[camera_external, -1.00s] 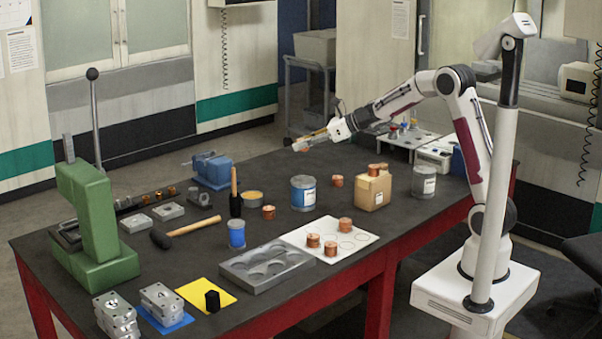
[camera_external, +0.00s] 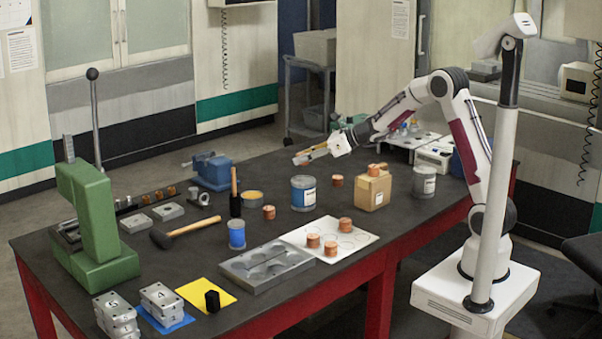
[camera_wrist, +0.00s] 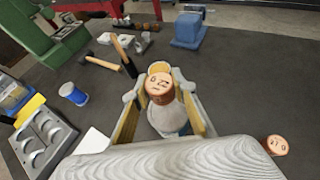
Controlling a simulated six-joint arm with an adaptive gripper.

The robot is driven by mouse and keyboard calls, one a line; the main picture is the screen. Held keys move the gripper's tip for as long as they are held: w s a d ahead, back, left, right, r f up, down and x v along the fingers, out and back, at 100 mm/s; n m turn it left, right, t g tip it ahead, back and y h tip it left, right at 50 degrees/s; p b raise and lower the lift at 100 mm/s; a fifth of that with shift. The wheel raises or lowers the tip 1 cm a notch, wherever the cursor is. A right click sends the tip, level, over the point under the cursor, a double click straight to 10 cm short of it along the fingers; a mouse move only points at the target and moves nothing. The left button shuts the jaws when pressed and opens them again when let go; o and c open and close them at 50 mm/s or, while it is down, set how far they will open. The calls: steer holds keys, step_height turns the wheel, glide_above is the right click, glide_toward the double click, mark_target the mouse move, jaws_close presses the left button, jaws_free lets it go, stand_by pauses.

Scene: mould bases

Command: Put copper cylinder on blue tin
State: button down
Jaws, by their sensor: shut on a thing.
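My gripper (camera_external: 302,158) is shut on a copper cylinder (camera_wrist: 160,88), which shows between the fingers in the wrist view with dark marks on its top face. In the external view my gripper is above a grey tin with a blue label (camera_external: 303,195), with a gap between them. The tin's pale top (camera_wrist: 168,120) shows behind the held cylinder in the wrist view, partly hidden. A smaller blue can (camera_external: 237,235) stands nearer the front; it also shows in the wrist view (camera_wrist: 72,93).
Copper cylinders stand right of the labelled tin (camera_external: 337,181), left of it (camera_external: 269,212) and on a white board (camera_external: 355,239). A cardboard box (camera_external: 370,190) carries another. A brass-coloured dish (camera_external: 251,197), mallet (camera_external: 190,230) and grey mould plate (camera_external: 265,270) lie around.

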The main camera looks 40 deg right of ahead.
mark_target(303, 179)
steer(key=shift+f, duration=0.8)
steer(key=shift+f, duration=1.9)
steer(key=shift+f, duration=0.1)
steer(key=c, duration=1.6)
jaws_free()
steer(key=shift+f, duration=0.1)
steer(key=shift+c, duration=0.2)
steer(key=shift+s+d+r, duration=0.1)
steer(key=shift+r, duration=0.15)
steer(key=shift+s+d+r, duration=0.25)
steer(key=shift+s+d, duration=0.05)
steer(key=shift+s, duration=0.1)
steer(key=v, duration=1)
steer(key=shift+s, duration=0.25)
